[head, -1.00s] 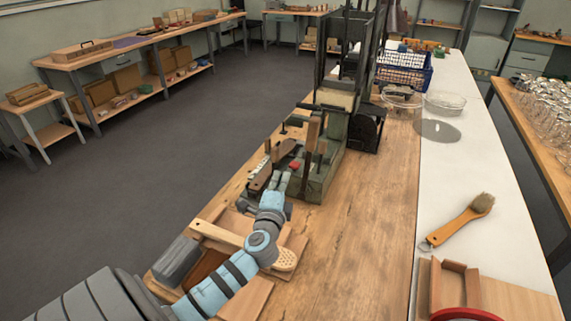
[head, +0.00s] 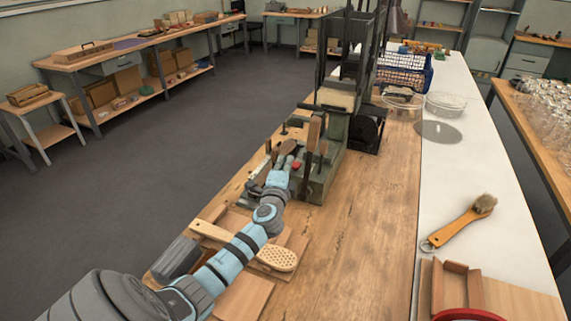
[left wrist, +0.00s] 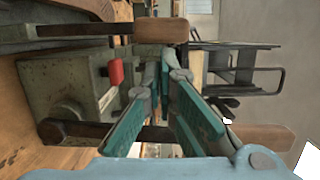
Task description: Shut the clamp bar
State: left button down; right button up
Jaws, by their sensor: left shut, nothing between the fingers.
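The green tufting machine (head: 318,188) stands on the wooden bench, with a red knob (head: 296,165) on its near part. A lever with a wooden grip (head: 314,133) stands upright beside the knob; it also shows in the left wrist view (left wrist: 160,30). A second dark bar with a wooden grip (left wrist: 268,137) crosses behind my fingers in the left wrist view. I cannot tell which of these is the clamp bar. My left gripper (head: 284,160) is shut and empty, at the machine's near left side, close to the knob. Its fingers hide part of the second bar. My right gripper is not in view.
A perforated wooden brush body (head: 276,257) lies on a board below my left arm, by a grey block (head: 177,257). A finished brush (head: 465,220) lies on the white table. The bench right of the machine is clear.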

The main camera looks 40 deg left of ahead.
pick_arm(q)
jog(key=shift+s+a+r, duration=0.1)
jog(key=shift+a+r, duration=0.05)
jog(key=shift+a, duration=0.1)
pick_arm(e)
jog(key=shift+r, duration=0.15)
